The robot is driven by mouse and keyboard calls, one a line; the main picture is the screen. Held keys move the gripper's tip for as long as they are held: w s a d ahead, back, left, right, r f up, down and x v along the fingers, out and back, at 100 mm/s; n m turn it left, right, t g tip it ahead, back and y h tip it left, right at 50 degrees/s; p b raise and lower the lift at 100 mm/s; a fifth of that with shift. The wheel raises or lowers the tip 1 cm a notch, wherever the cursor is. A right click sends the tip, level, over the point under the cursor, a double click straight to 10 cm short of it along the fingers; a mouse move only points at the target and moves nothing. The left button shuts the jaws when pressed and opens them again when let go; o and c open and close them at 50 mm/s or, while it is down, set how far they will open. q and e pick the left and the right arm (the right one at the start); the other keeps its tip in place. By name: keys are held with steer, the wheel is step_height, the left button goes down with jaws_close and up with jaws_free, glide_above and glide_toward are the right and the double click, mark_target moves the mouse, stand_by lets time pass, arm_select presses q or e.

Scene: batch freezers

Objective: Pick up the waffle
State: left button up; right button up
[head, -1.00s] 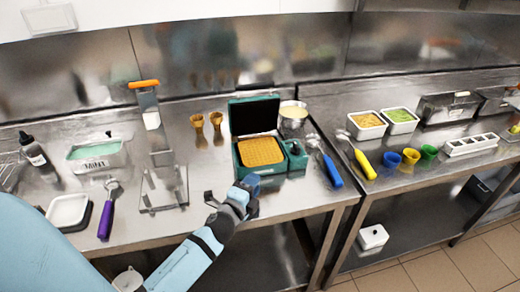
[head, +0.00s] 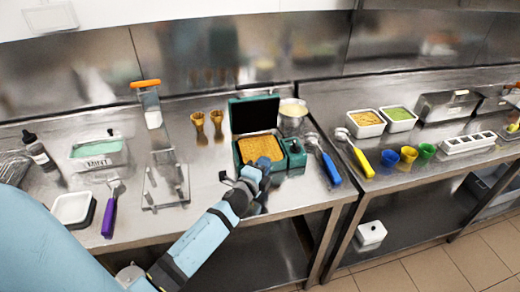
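The golden square waffle (head: 262,149) lies in the open green waffle maker (head: 246,163), whose dark lid stands upright behind it. My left gripper (head: 246,172) is at the front of the waffle maker, by the waffle's near edge. Its fingers look spread, with a dark one to the left and a blue one to the right, and nothing shows between them. The gripper hides part of the maker's front. I cannot tell whether it touches the waffle or the maker. My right gripper is out of view.
Two cones (head: 207,126) stand left of the waffle maker. A metal pot (head: 293,119) is behind it, and a blue-handled scoop (head: 329,164) lies to its right. A clear stand (head: 166,190) is to the left. The counter in front is mostly bare.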

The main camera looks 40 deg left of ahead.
arm_select(q)
jaws_close()
